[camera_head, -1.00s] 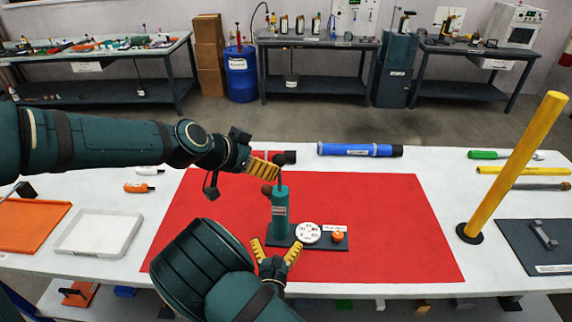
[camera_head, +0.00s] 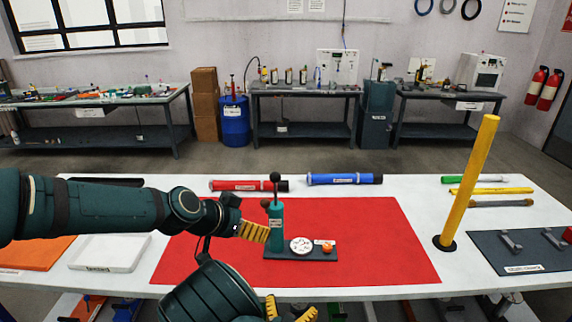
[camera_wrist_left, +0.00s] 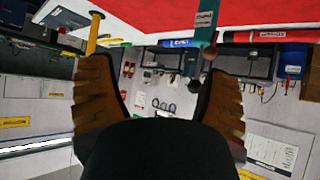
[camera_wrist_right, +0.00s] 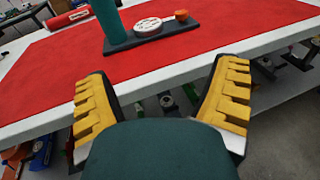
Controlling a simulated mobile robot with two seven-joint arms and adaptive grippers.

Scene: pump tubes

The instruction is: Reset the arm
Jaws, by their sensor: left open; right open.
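My left gripper (camera_head: 254,231) is just left of the green hand pump (camera_head: 276,222) in the head view, its fingers seen from the side. In the left wrist view (camera_wrist_left: 158,105) its jaws are apart with nothing held. The pump stands upright on a dark base plate (camera_head: 285,254) with a white gauge (camera_head: 301,245) and an orange knob (camera_head: 327,247). My right gripper (camera_head: 290,308) is at the lower edge of the head view, in front of the table. Its jaws are apart and empty in the right wrist view (camera_wrist_right: 160,105).
The pump stands on a red mat (camera_head: 380,240). A red tube (camera_head: 235,185) and a blue tube (camera_head: 340,179) lie behind it. A yellow pole (camera_head: 468,180) stands upright at right. A white tray (camera_head: 110,253) lies at left. The mat's right part is clear.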

